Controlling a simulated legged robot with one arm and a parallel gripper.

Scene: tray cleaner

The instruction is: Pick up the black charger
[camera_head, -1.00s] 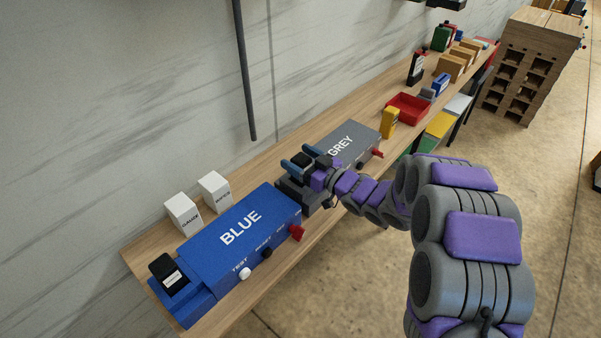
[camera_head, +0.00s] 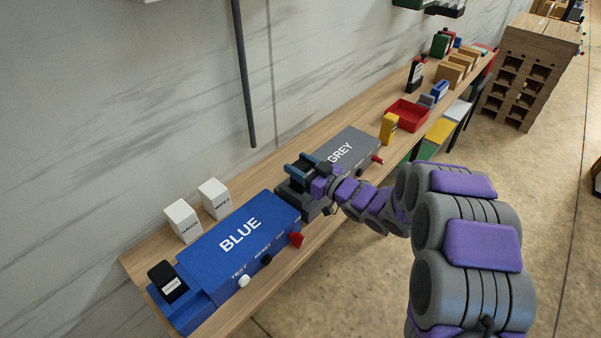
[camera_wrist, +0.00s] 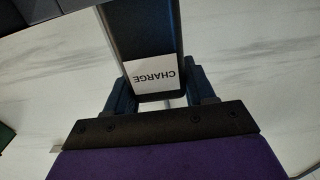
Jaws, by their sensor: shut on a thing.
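The black charger (camera_wrist: 145,35) has a white label reading CHARGE and fills the upper middle of the wrist view. My gripper (camera_head: 300,165) is shut on it, with a dark blue finger on each side of it in the wrist view (camera_wrist: 158,92). In the head view the gripper is over the dark end of the grey box marked GREY (camera_head: 345,150). There the charger is mostly hidden by the fingers. I cannot tell whether it still touches the box. A second black block with a white label (camera_head: 168,280) sits in the near end of the blue box marked BLUE (camera_head: 235,240).
White GAUZE (camera_head: 183,222) and WIPES (camera_head: 215,198) boxes stand behind the blue box. A yellow item (camera_head: 389,129) and a red tray (camera_head: 407,117) lie beyond the grey box. A dark pole (camera_head: 243,75) hangs along the wall behind.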

